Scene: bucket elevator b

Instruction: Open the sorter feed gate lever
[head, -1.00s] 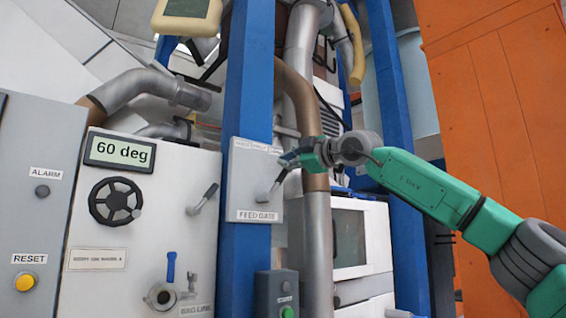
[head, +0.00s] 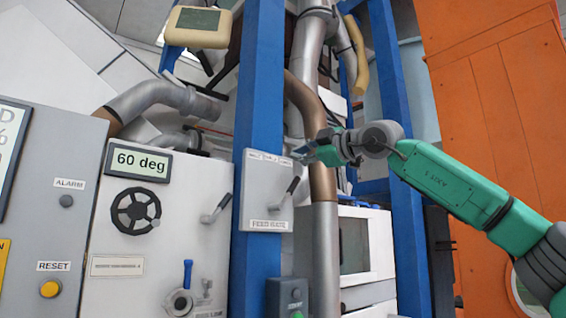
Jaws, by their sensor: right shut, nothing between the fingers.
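The feed gate lever (head: 287,192) is a metal lever with a dark grip on a light grey plate (head: 257,196) labelled FEED GATE, fixed to a blue post. The lever tilts up and to the right. My right gripper (head: 300,153) comes in from the right on a green arm. It is shut and empty, above and slightly right of the lever's grip, and looks apart from it. My left gripper is not in view.
Left of the post, a white panel (head: 115,215) carries a 60 deg display (head: 139,162), a black handwheel (head: 136,211) and another lever (head: 217,208). A grey cabinet (head: 45,150) has ALARM and RESET buttons. A vertical pipe (head: 325,255) stands right of the plate.

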